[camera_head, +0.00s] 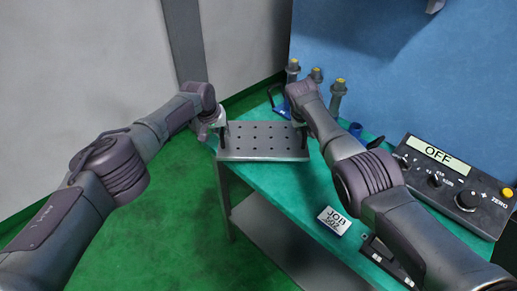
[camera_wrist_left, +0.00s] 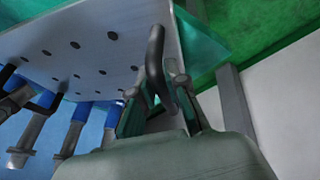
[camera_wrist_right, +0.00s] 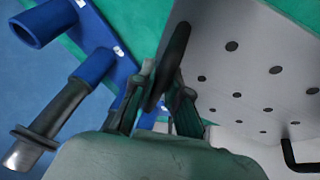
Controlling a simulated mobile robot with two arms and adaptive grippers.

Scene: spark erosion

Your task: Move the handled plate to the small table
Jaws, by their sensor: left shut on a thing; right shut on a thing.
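The handled plate (camera_head: 264,141) is a grey metal plate with rows of holes and a dark handle at each end. In the head view it is at the far end of the green-topped table (camera_head: 294,190); I cannot tell whether it touches the top. My left gripper (camera_head: 218,122) is shut on its left handle, and the dark handle (camera_wrist_left: 156,62) passes between the fingers in the left wrist view. My right gripper (camera_head: 298,118) is shut on the other handle (camera_wrist_right: 172,62), seen in the right wrist view. The plate's holed surface (camera_wrist_left: 95,50) fills much of the left wrist view.
Several tool holders with yellow tops (camera_head: 339,92) stand behind the plate, close to my right gripper. A control box reading OFF (camera_head: 446,182) and a JOB card (camera_head: 334,220) lie on the table's right part. A lower shelf (camera_head: 280,238) is below. Green floor (camera_head: 170,215) is open at left.

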